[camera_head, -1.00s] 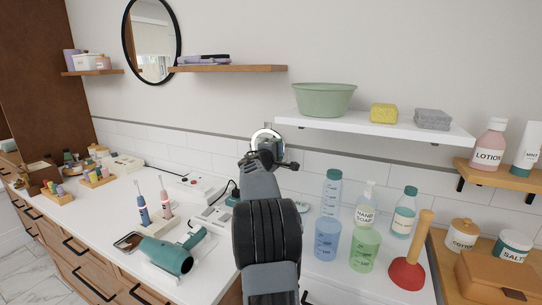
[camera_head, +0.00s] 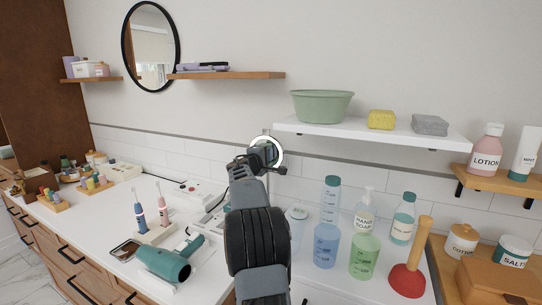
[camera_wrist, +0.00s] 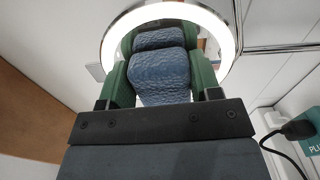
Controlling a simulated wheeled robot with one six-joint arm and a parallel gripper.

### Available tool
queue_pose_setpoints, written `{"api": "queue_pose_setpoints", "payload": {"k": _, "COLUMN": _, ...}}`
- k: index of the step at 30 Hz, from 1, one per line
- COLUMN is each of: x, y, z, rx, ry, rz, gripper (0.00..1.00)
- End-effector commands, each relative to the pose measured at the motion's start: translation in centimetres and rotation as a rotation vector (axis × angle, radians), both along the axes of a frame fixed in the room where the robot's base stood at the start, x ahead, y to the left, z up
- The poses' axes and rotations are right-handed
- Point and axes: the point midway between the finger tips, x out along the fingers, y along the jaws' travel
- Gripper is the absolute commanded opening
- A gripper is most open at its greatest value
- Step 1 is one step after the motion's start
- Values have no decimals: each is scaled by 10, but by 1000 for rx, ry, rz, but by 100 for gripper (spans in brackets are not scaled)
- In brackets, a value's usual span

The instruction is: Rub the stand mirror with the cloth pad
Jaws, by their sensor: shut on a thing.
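The stand mirror (camera_head: 281,149) is a small round mirror with a bright white rim, standing on the counter near the back wall. Its rim (camera_wrist: 170,11) arches across the top of the wrist view. My gripper (camera_head: 265,156) is in front of the mirror and hides much of its face. In the wrist view, my gripper's green fingers (camera_wrist: 160,82) are shut on the blue, wrinkled cloth pad (camera_wrist: 160,72). A second blue patch above the pad looks like its reflection. The pad is very close to the glass; I cannot tell whether they touch.
A white shelf (camera_head: 350,133) with a green basin (camera_head: 322,106) is above right. Bottles (camera_head: 326,245) and a red plunger (camera_head: 407,279) stand to the right. A teal hair dryer (camera_head: 165,262) and toothbrushes (camera_head: 139,215) are left. A dark cable (camera_wrist: 282,150) runs right of the gripper.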

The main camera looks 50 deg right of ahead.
Motion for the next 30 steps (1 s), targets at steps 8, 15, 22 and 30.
{"api": "queue_pose_setpoints", "payload": {"k": 8, "x": 23, "y": 7, "z": 1, "rx": 0, "ry": 0, "rz": 2, "gripper": 39}}
{"api": "queue_pose_setpoints", "payload": {"k": 15, "x": 36, "y": 11, "z": 1, "rx": 0, "ry": 0, "rz": 1, "gripper": 39}}
{"api": "queue_pose_setpoints", "payload": {"k": 22, "x": 39, "y": 12, "z": 0, "rx": 0, "ry": 0, "rz": 0, "gripper": 39}}
{"api": "queue_pose_setpoints", "payload": {"k": 30, "x": 38, "y": 16, "z": -2, "rx": -1, "ry": -1, "rz": 1, "gripper": 39}}
